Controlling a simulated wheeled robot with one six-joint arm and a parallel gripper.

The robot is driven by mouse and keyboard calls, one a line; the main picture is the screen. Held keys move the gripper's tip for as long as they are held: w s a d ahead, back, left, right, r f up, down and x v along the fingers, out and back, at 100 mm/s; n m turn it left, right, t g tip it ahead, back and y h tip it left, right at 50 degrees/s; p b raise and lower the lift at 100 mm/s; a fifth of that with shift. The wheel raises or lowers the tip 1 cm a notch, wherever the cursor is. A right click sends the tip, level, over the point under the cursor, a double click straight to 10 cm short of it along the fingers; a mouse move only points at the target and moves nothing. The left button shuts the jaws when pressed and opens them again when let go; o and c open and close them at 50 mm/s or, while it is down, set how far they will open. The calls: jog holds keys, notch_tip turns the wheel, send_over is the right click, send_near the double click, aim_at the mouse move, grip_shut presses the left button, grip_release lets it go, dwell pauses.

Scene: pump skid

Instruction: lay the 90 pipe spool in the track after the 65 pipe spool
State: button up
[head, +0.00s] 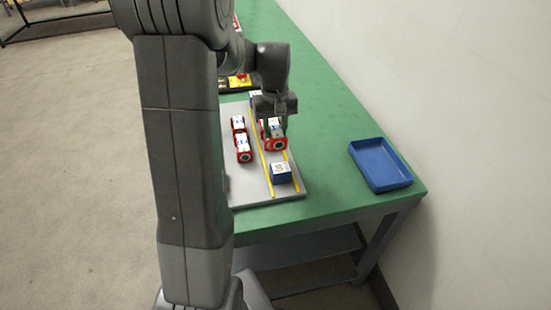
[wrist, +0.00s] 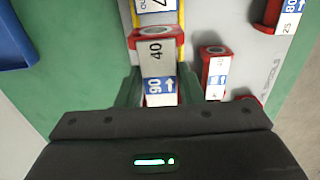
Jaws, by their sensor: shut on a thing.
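My gripper (head: 275,108) is shut on the 90 pipe spool (head: 274,134), which has red ends and a white top. In the wrist view the spool (wrist: 158,72) shows a blue "90" label with an arrow and a "40". It is over the yellow-railed track (head: 265,165), lined up along it; I cannot tell if it touches the bed. A blue block (head: 281,172) with a white top sits in the track's near end, apart from the spool. A white-topped piece (head: 255,97) shows behind the gripper, partly hidden. I cannot make out which piece is the 65 spool.
Red-ended spools (head: 243,147) stand on the grey board (head: 250,192), left of the track; one reads "80" in the wrist view (wrist: 290,12). An empty blue tray (head: 381,164) lies at the right of the green bench (head: 335,125). Bench between board and tray is clear.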

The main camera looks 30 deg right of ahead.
aim_at(275, 128)
notch_tip(275, 128, down, 8)
jog(key=shift+f, duration=0.1)
dwell(0.4)
jog(key=shift+f, duration=0.1)
jog(key=o, duration=1.2)
notch_tip(275, 128, up, 12)
jog(key=shift+r, duration=0.1)
